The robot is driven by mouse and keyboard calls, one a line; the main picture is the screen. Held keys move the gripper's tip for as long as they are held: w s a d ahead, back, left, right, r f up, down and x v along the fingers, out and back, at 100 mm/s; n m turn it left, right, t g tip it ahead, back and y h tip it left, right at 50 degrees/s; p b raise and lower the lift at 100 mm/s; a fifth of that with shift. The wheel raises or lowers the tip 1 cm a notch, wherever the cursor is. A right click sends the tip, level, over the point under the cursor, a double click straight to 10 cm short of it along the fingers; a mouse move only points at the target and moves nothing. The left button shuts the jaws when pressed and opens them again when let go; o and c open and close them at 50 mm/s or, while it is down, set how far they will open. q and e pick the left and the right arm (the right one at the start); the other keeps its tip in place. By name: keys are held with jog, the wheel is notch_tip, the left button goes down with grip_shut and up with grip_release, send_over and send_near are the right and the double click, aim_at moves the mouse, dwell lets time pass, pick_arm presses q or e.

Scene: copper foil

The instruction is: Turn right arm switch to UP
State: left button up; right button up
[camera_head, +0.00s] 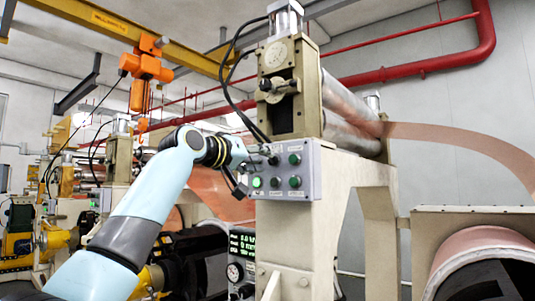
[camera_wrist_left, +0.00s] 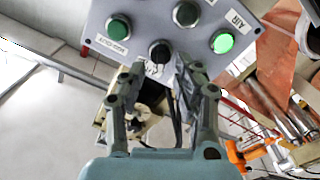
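A grey control box (camera_head: 313,172) is mounted on the front of the cream machine stand. It carries a black rotary switch (camera_head: 273,160) at its upper left, which also shows in the left wrist view (camera_wrist_left: 159,52), where the box appears upside down. My left gripper (camera_head: 258,151) is at the box face by this switch. In the left wrist view its two fingers (camera_wrist_left: 160,66) are apart, one on each side of the knob. I cannot tell whether they touch it. The label by the knob is partly hidden. My right gripper is not in view.
The box also holds a lit green button (camera_head: 257,182) and several dark buttons close to the switch. Rollers (camera_head: 350,105) with copper foil (camera_head: 470,146) sit above and right. A small digital display (camera_head: 242,245) is below. Black cables hang near my gripper.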

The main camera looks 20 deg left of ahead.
aim_at(268, 160)
pick_arm(q)
jog(key=shift+p+x, duration=0.3)
jog(key=shift+x, duration=0.9)
jog(key=shift+w+d, duration=0.1)
jog(key=shift+w, duration=0.3)
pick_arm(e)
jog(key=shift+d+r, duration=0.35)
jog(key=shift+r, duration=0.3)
pick_arm(q)
jog(key=shift+c, duration=0.3)
grip_shut()
jog(key=shift+f, duration=0.1)
